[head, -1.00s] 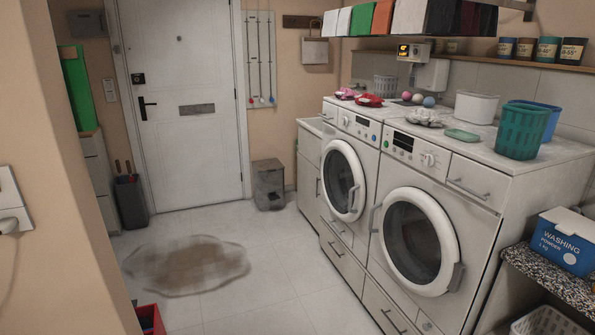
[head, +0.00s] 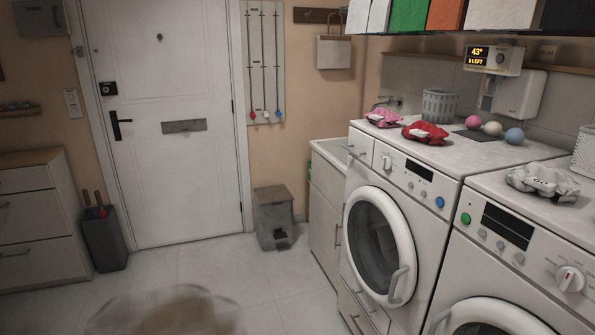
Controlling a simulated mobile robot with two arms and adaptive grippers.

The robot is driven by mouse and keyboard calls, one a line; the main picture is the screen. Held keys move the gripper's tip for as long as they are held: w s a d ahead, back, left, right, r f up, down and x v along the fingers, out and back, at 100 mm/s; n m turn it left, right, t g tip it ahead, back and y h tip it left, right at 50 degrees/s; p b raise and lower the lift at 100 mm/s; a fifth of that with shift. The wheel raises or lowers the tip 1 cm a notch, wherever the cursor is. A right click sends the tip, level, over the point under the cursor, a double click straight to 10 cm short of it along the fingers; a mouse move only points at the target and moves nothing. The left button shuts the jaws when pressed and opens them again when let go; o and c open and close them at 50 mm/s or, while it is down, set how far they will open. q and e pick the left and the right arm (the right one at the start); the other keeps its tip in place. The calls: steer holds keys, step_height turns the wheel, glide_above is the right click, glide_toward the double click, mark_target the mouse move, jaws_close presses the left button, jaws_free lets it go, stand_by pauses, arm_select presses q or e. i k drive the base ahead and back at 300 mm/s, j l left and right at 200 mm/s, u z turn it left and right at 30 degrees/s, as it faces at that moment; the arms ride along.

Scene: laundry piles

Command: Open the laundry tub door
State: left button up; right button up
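The laundry tub (head: 322,152) stands at the far end of the machine row, between the nearer white washing machine and the back wall. Its top is a pale basin, seen at a slant, with a tap (head: 385,101) behind it. The tub door (head: 323,197) is the light front panel below the basin, seen at a steep angle. It looks shut, and a slim vertical handle (head: 337,237) shows near its right edge. Neither of my grippers is in view.
A front-loading washing machine (head: 400,215) stands directly right of the tub, its round door shut, with another machine (head: 515,260) nearer.

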mark_target(325, 226)
steer(key=i+j+u, duration=0.1)
steer(key=i, duration=0.8)
steer(key=i+j+u, duration=0.1)
steer(key=i, duration=0.85)
steer(key=j, duration=0.1)
